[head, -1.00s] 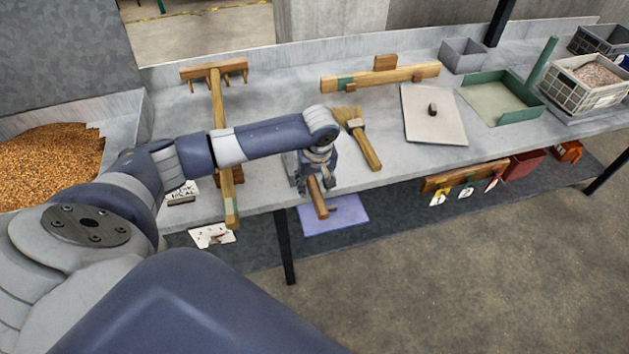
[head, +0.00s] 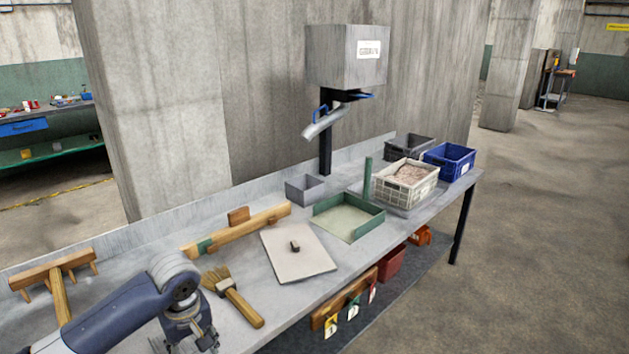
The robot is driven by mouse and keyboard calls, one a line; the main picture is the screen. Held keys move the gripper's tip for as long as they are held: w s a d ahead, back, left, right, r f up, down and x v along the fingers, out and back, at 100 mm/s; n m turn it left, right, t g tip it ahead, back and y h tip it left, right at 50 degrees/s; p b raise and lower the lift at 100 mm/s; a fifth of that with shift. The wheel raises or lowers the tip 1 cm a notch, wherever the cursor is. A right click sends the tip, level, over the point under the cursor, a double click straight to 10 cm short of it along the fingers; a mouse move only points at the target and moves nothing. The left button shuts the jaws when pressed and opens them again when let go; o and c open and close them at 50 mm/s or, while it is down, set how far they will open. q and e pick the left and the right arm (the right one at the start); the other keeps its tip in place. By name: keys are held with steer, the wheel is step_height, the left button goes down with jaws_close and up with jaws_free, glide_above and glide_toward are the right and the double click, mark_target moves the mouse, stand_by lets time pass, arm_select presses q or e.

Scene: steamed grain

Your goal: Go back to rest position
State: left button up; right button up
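My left gripper (head: 188,343) is at the bottom edge of the head view, pointing down over the front left of the grey workbench (head: 225,262). Its fingertips are cut off by the frame, so I cannot tell whether it is open, shut or holding anything. My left forearm comes in from the lower left. A brush with a wooden handle (head: 240,303) lies on the bench just right of the gripper, apart from it. A wooden rake (head: 58,290) lies to the left, partly hidden by my arm. My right gripper is not in view.
A flat lid with a knob (head: 305,262), a wooden bar (head: 232,232), a green tray (head: 358,234), a small grey bin (head: 300,190) and a grain-filled crate (head: 405,192) stand on the bench. A dispenser box (head: 335,60) rises behind. Open floor (head: 530,240) lies right.

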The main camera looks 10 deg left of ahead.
arm_select(q)
steer(key=s+d+f+m+t+h, duration=0.1)
steer(key=s+d+f+m+h, duration=0.1)
steer(key=s+d+f+m, duration=0.35)
steer(key=s+d+f+m+t+h, duration=0.1)
steer(key=s+d+f+m, duration=0.25)
steer(key=s+d, duration=0.4)
steer(key=s+a+m+y, duration=0.15)
steer(key=s+a, duration=0.25)
steer(key=s, duration=0.7)
step_height(320, 180, down, 26)
steer(key=s+f+g, duration=0.1)
steer(key=s+a+f+m+g, duration=0.1)
steer(key=s+a+f, duration=0.1)
steer(key=s+f, duration=1.4)
steer(key=shift+s+a+f, duration=0.15)
steer(key=shift+s+a, duration=0.2)
steer(key=shift+s, duration=0.3)
